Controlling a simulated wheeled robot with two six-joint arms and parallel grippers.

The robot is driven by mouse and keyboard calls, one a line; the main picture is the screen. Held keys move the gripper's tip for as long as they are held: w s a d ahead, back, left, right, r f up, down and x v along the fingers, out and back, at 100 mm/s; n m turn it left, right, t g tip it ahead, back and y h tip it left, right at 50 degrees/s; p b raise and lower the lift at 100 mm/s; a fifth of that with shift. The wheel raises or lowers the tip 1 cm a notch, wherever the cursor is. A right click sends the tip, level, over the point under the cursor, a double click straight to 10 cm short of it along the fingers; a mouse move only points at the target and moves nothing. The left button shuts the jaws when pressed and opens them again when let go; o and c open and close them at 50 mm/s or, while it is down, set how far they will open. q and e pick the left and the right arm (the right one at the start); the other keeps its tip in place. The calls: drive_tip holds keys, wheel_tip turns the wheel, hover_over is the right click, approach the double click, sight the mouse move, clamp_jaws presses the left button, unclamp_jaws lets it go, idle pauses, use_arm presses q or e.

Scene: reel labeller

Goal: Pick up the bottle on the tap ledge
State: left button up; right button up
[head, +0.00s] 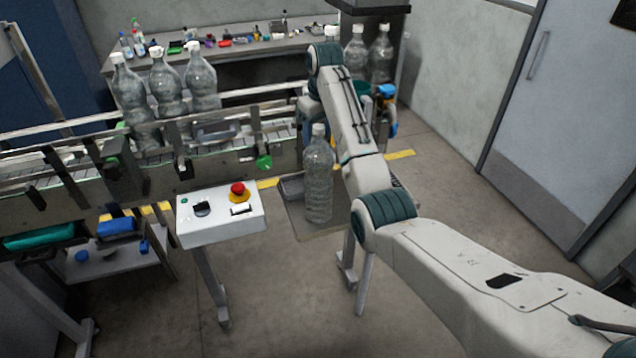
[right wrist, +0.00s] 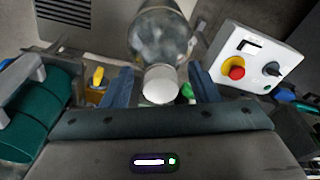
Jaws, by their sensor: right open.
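The clear bottle (head: 318,180) with a whitish cap stands upright on the small grey tap ledge (head: 300,222), right of the control box. In the right wrist view the bottle (right wrist: 160,35) points its white cap (right wrist: 160,85) toward my palm. My right gripper (right wrist: 161,76) is open, with one blue finger on each side of the cap and neck. Gaps show between the fingers and the bottle. In the head view my own right arm hides most of this gripper. My left gripper is not in view.
A white control box (head: 221,215) with a red button stands close left of the ledge. Several capped bottles stand on the conveyor (head: 225,155) at left. A cluttered bench (head: 235,52) lines the back wall; floor at right is clear.

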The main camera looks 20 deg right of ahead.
drive_tip(key=shift+s+r, duration=0.25)
drive_tip(key=shift+s, duration=0.1)
drive_tip(key=c, duration=0.7)
drive_tip(key=shift+f, duration=0.1)
clamp_jaws()
drive_tip(key=shift+f, duration=0.1)
drive_tip(key=shift+w, duration=0.15)
